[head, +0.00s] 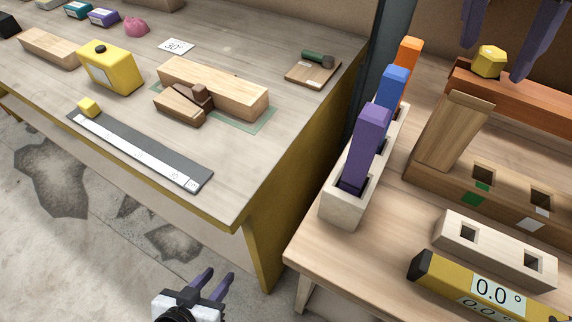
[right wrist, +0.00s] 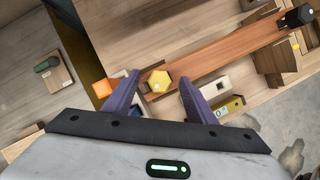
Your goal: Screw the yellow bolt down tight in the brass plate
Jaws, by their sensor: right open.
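The yellow bolt (head: 490,62) has a hexagonal head and stands at the near end of a reddish-brown beam (head: 535,98). In the right wrist view the bolt head (right wrist: 160,81) lies between my right gripper's fingertips, apart from both. My right gripper (head: 494,46) is open, its purple fingers on either side of the bolt in the head view. I cannot make out the brass plate or the bolt's shank under the head. My left gripper (head: 221,273) is open and empty, low in front of the left table.
A pale rack (head: 343,207) holds upright purple, blue and orange pieces left of the beam. A yellow level (head: 440,275) and a pale block with square holes (head: 494,247) lie in front. A wooden post (head: 452,132) leans beneath the beam.

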